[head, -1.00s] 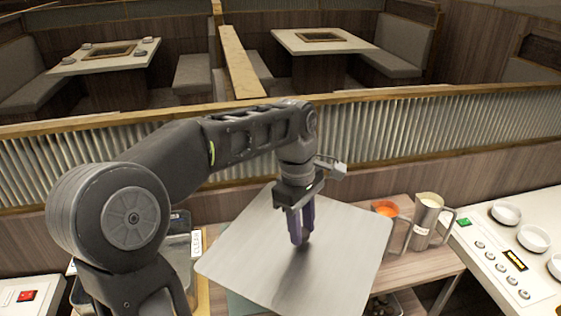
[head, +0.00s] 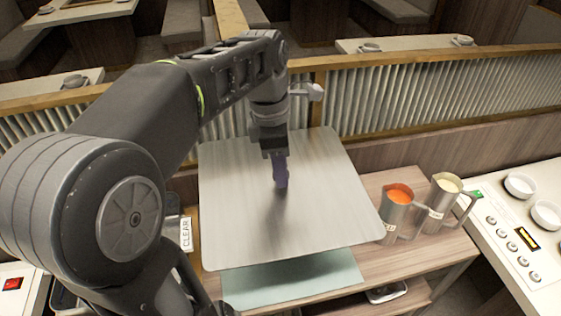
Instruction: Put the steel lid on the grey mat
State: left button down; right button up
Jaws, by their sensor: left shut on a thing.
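The steel lid (head: 235,215) is a large, thin square sheet in the middle of the head view. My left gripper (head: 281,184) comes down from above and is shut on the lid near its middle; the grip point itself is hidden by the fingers. The grey mat (head: 292,284), pale grey-green, lies on the wooden table below the lid's near edge. The lid hides the mat's far part. The lid appears held above the mat, but I cannot tell the exact gap. My right gripper is not in view.
Two steel jugs, one with orange sauce (head: 397,210) and one with pale sauce (head: 446,202), stand close to the lid's right edge. A white counter with bowls (head: 519,186) is at the right. A corrugated partition (head: 430,108) runs behind. A "CLEAR" sign (head: 186,234) is at the left.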

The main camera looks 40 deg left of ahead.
pick_arm(q)
jog(key=shift+f, duration=0.1)
notch_tip(320, 180, down, 4)
jog(key=b, duration=0.3)
jog(key=shift+r, duration=0.25)
jog(key=shift+f+b, duration=6.55)
jog(key=shift+f, duration=1.65)
jog(key=shift+f, duration=0.35)
jog(key=c, duration=0.9)
grip_release()
jog(key=shift+c, duration=0.2)
jog(key=shift+o, duration=0.4)
jog(key=o, duration=0.7)
